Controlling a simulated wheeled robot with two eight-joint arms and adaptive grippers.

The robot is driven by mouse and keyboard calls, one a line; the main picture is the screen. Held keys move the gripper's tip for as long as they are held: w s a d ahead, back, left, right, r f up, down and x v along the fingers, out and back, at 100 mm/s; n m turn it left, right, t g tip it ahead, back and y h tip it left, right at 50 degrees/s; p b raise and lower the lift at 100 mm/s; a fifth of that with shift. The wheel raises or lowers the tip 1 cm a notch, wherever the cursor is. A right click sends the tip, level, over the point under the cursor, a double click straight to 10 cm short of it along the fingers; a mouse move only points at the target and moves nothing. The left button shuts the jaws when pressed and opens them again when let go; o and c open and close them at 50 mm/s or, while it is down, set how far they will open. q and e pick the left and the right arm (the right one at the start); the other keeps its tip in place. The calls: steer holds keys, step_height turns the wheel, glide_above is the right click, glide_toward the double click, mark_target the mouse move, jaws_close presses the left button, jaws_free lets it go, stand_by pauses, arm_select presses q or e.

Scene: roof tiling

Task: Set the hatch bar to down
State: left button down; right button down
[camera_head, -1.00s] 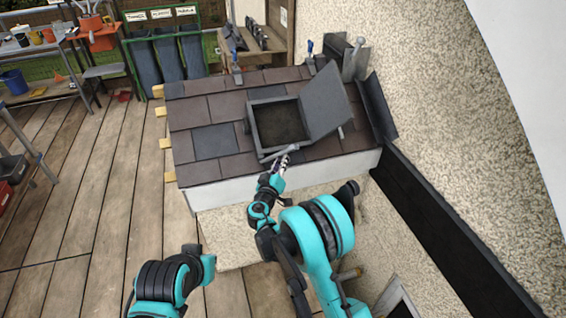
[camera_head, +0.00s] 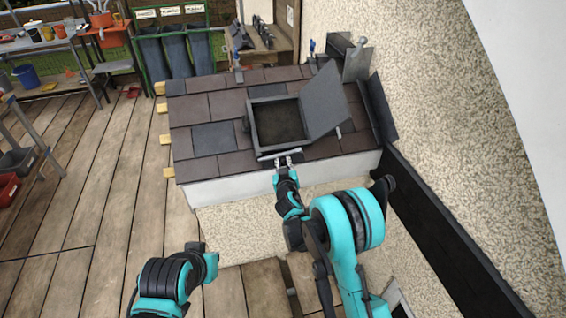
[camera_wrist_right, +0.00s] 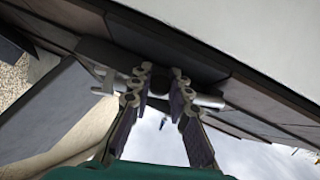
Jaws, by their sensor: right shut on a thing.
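The roof hatch (camera_head: 252,128) is a dark grey frame set in the tiled roof. Its lid (camera_head: 323,100) stands open, tilted to the right. The hatch bar (camera_head: 264,157), a thin light-grey bar, lies along the hatch's front edge. My right gripper (camera_head: 284,162) is at this bar, just in front of the hatch. In the right wrist view the gripper's fingers (camera_wrist_right: 160,82) are closed around the silver bar (camera_wrist_right: 208,101), which sticks out on both sides. My left arm shows at the bottom left, but its gripper is not in view.
Brown and grey tiles (camera_head: 196,107) cover the small roof around the hatch. A rough beige wall (camera_head: 440,110) rises on the right. Bins (camera_head: 173,58) and a bench with dark pieces stand behind.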

steer(key=shift+f, duration=0.1)
stand_by(0.4)
steer(key=c, duration=1.4)
jaws_free()
steer(key=v, duration=1.2)
steer(key=shift+d, duration=0.15)
